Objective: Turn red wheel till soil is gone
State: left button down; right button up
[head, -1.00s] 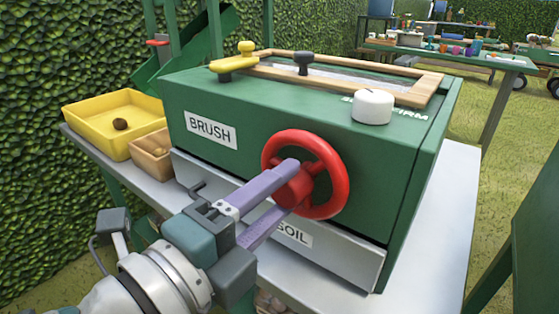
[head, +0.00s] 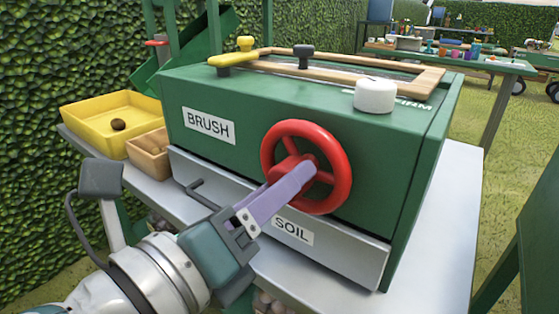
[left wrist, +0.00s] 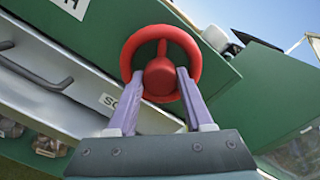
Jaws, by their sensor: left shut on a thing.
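The red wheel (head: 338,150) is on the front of the green machine (head: 395,150), and it also shows in the left wrist view (left wrist: 195,47). My left gripper (head: 300,175) is shut on the red wheel's hub; in the left wrist view its two purple fingers (left wrist: 160,78) lie on either side of the hub. A grey drawer front (head: 345,258) labelled SOIL sits below the wheel. The soil itself cannot be made out. My right gripper is not in view.
A yellow tray (head: 85,130) with a brown round thing (head: 118,124) and a small wooden box (head: 140,152) stand left of the machine. A white knob (head: 375,96), a black knob (head: 304,53) and yellow handles (head: 232,65) are on top. The grey table (head: 450,200) is bare at right.

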pick_arm(q)
jog(key=shift+m, duration=0.4)
jog(key=shift+c, duration=1.5)
grip_release()
jog(key=b+v, duration=0.1)
jog(key=v, duration=0.9)
jog(key=shift+b, duration=0.4)
